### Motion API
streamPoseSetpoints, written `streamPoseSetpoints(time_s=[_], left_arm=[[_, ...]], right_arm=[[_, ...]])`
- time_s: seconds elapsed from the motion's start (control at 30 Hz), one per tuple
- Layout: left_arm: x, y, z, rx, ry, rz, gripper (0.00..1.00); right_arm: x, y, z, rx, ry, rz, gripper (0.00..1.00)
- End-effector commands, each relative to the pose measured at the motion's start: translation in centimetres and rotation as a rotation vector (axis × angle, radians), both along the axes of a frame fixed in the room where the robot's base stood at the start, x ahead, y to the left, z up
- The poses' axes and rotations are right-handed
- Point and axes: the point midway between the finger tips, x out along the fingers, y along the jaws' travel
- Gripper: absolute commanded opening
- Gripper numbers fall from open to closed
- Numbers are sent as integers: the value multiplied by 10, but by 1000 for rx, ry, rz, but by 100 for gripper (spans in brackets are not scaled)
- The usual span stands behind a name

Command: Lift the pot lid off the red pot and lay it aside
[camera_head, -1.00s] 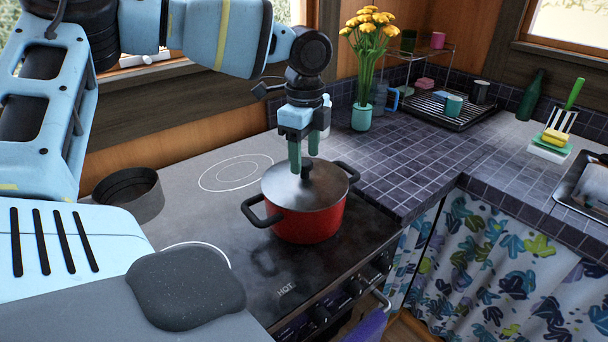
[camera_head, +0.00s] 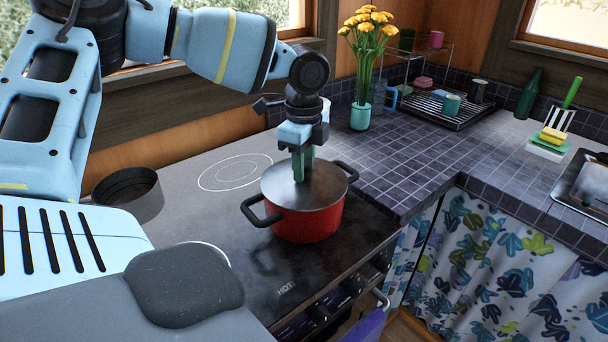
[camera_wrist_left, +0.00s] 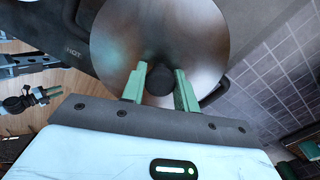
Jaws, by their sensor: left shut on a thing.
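The red pot (camera_head: 308,224) stands on the stove, with black handles at its left and right. The grey metal pot lid (camera_head: 282,190) sits level on its rim. My left gripper (camera_head: 303,180) points down at the lid's middle, its green fingers shut on the dark lid knob, which is mostly hidden in the head view. In the left wrist view the fingers (camera_wrist_left: 160,70) stand on either side of the knob (camera_wrist_left: 158,80), over the round lid (camera_wrist_left: 190,35). My right gripper (camera_wrist_left: 50,93) shows small at the left of the wrist view; its opening is unclear.
The dark stove top (camera_head: 200,222) has a HOT mark near its front. An empty round dark tin (camera_head: 128,192) stands at its left. The tiled counter (camera_head: 420,160) right of the pot is clear. A flower vase (camera_head: 361,116) stands behind, near a dish rack (camera_head: 455,108).

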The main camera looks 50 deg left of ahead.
Motion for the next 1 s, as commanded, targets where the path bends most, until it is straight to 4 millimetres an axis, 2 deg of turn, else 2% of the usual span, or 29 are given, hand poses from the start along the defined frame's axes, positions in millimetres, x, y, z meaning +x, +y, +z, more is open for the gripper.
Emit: streamPoseSetpoints(time_s=[0.23,0.7,0.83,1.0], left_arm=[[1,0,8,0,-4,0,2],[1,0,85,0,-3,0,2],[0,0,97,1,-2,0,2],[0,0,101,-1,-1,-1,2]], right_arm=[[0,0,-1,-1,1,1,36],[-2,0,-5,0,7,1,36],[-1,0,-5,0,4,1,36],[0,0,-5,0,3,1,36]])
